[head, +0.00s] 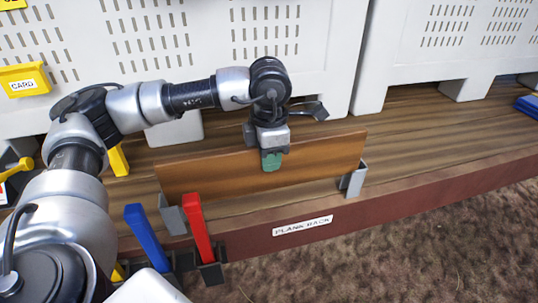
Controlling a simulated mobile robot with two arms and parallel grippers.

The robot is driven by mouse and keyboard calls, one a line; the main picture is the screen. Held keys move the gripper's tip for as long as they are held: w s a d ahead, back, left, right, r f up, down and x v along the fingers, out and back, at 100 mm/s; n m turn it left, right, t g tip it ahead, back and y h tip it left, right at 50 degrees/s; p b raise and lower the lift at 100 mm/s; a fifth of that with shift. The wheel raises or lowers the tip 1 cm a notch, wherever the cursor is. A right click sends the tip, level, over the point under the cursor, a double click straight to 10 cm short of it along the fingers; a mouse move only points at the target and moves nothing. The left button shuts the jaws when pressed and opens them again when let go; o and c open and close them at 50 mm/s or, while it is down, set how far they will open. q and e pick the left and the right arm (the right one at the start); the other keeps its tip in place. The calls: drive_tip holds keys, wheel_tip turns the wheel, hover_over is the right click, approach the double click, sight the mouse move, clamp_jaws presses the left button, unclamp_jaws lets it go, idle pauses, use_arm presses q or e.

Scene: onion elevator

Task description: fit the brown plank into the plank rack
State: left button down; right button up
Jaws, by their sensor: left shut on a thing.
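The brown plank (320,157) stands on its long edge in the head view, roughly upright, near the front edge of the wooden shelf. My left gripper (271,160) is shut on its upper edge near the middle, with a green fingertip on the near face. The plank rack shows as two grey brackets, the left one (173,219) and the right one (354,180), near the plank's lower ends. A "PLANK RACK" label (302,226) is on the shelf front below. I cannot tell whether the plank is fully seated in the brackets. My right gripper is out of view.
Blue (146,238) and red (199,230) upright pieces stand in dark holders at the shelf's front left. White slotted crates (205,55) stand behind the plank. A yellow card holder (24,80) is at the upper left.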

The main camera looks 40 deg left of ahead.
sight(269, 188)
use_arm(q)
drive_tip(key=shift+f+b, duration=1.45)
drive_tip(key=shift+f, duration=0.25)
drive_tip(key=shift+f+b, duration=1.75)
drive_tip(key=shift+f, duration=0.2)
drive_tip(key=c, duration=0.9)
unclamp_jaws()
wheel_tip(269, 188, up, 11)
drive_tip(key=shift+f+b, duration=0.1)
drive_tip(key=shift+b, duration=0.6)
